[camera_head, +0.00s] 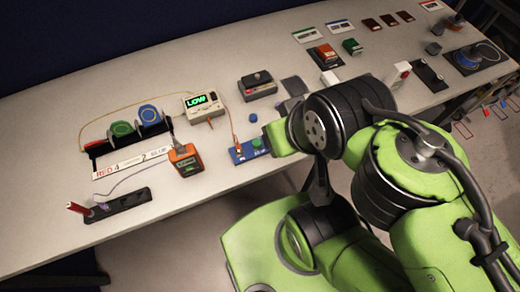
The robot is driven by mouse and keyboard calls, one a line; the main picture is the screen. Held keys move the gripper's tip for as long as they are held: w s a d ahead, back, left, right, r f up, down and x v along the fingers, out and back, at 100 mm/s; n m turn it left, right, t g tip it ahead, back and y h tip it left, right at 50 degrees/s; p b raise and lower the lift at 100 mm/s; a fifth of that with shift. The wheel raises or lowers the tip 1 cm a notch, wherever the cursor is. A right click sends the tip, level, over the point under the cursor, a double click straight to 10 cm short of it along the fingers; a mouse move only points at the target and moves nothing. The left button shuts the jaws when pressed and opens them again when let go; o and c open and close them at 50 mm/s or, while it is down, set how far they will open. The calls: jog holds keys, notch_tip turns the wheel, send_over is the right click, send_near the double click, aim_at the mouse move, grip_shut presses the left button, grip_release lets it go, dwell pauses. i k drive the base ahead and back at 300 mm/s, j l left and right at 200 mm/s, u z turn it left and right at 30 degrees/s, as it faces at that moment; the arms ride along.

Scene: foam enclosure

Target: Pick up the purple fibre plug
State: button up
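A small purple piece (103,206), which looks like the purple fibre plug, sits at the black holder strip (128,201) near the table's front left edge. A thin pale purple lead runs from there up toward the orange handheld meter (187,160). The plug is too small to tell exactly how it is seated. My green and black arm fills the right and lower middle, well to the right of the plug. A dark part below its wrist may be my gripper, but its fingers cannot be made out. I see nothing held.
A red upright piece (76,207) stands at the strip's left end. Behind are a white label strip (130,161), green and blue reels (122,129) and a meter reading LOW (203,103). A blue board (248,151) lies near my arm. The table's front edge is close to the strip.

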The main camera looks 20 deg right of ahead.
aim_at(103, 206)
jog(key=u, duration=1.85)
jog(key=i+j+z, duration=0.1)
jog(key=i+j, duration=0.85)
